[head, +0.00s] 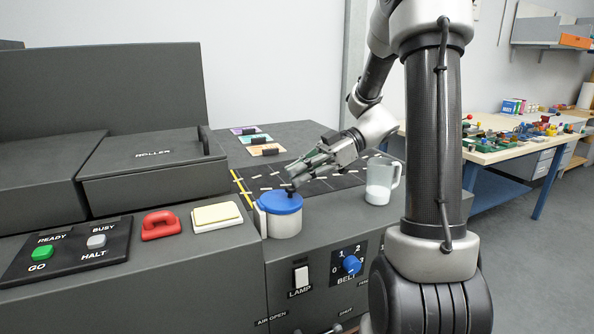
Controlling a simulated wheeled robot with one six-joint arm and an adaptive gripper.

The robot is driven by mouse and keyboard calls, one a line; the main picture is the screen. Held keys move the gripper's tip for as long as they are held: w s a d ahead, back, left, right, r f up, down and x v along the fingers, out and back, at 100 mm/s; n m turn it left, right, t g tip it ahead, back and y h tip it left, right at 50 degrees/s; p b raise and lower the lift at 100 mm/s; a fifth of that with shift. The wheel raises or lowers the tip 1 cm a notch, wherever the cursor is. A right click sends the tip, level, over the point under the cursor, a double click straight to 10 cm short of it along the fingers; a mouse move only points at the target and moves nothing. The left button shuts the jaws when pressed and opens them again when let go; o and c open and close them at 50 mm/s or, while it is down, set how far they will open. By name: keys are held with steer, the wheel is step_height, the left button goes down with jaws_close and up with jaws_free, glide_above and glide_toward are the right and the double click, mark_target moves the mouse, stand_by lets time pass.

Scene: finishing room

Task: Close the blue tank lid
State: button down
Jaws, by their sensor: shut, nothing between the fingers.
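The tank (285,223) is a small white cylinder at the machine's front edge in the head view. Its blue lid (279,204) lies flat across the top, and I see no gap between lid and tank. A pale block at the tank's left side looks like its hinge. My gripper (291,190) comes in from the upper right, pointing down and left. Its fingers are shut and empty. The fingertips are at the lid's back right part, touching it or just above; I cannot tell which.
A white jug (382,181) stands right of the tank. A dark belt (330,181) lies behind it. A blue knob (351,264) and lamp switch (301,277) are on the front face.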

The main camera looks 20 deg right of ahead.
steer(key=shift+s+d+f, duration=0.15)
steer(key=shift+d+f, duration=0.1)
steer(key=shift+f, duration=0.35)
steer(key=r+v, duration=0.1)
steer(key=v, duration=1.1)
steer(key=shift+a, duration=0.2)
steer(key=s+a+m+g+h, duration=0.1)
steer(key=s+a+m+h, duration=0.55)
steer(key=s, duration=0.25)
steer(key=s+d+f+m+t+h, duration=0.1)
steer(key=s+d+m+t+h, duration=0.2)
steer(key=m, duration=0.8)
steer(key=s+t+h, duration=0.2)
steer(key=s+h, duration=0.1)
steer(key=h, duration=0.1)
steer(key=shift+s+d+f, duration=0.2)
steer(key=shift+s+f, duration=0.1)
steer(key=shift+s, duration=0.1)
